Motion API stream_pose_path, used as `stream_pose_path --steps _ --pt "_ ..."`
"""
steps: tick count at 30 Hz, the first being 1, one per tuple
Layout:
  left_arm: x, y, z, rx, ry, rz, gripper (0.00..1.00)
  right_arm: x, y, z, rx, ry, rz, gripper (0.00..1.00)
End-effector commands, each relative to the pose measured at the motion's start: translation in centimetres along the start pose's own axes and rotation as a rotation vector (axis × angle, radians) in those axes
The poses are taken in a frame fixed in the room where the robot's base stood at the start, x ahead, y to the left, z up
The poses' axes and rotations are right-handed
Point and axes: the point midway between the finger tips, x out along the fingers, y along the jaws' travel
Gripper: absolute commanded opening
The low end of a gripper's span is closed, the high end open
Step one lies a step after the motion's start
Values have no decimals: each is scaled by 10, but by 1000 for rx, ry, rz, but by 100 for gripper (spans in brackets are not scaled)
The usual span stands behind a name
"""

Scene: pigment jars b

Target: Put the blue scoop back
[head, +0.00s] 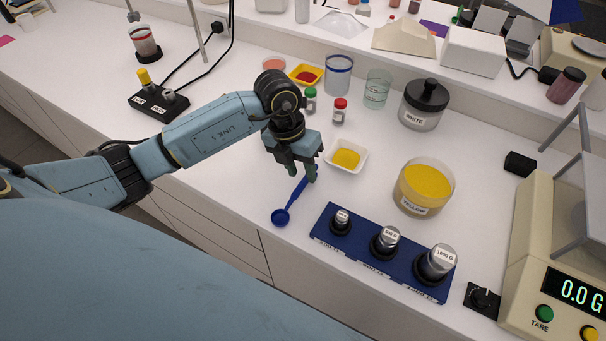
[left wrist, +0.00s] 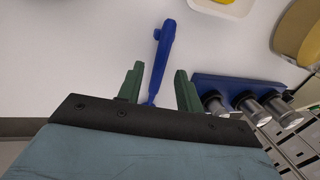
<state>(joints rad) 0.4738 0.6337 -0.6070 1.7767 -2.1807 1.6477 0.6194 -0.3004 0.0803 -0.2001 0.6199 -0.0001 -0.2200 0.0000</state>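The blue scoop (head: 289,203) lies near the front edge of the white counter, its round bowl toward the edge and its handle pointing up and right under my left gripper (head: 301,175). In the left wrist view, the scoop's handle (left wrist: 162,60) shows between the two green fingers of the left gripper (left wrist: 158,88), with a gap on either side. The left gripper is open, and the scoop's bowl is hidden there by the gripper body. My right gripper is in neither view.
A white dish with yellow powder (head: 346,157) stands just behind the gripper. A blue weight block (head: 325,236) with several weights sits to the right. An open yellow jar (head: 424,186), a lidded white jar (head: 423,105) and a balance (head: 545,260) are farther right.

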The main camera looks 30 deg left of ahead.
Motion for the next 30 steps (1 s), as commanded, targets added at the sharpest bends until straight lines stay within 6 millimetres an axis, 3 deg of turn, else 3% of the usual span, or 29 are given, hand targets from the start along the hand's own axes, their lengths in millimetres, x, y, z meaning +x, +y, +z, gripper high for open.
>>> stream_pose_path --steps 6,12,18,30 --pt "-51 0 1 2 -7 2 36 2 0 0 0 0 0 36" --pt "-83 0 1 0 -4 1 36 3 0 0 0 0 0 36" --pt "-94 0 0 0 -1 0 36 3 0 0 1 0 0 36" --pt "-94 0 0 0 -1 -1 36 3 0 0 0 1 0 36"
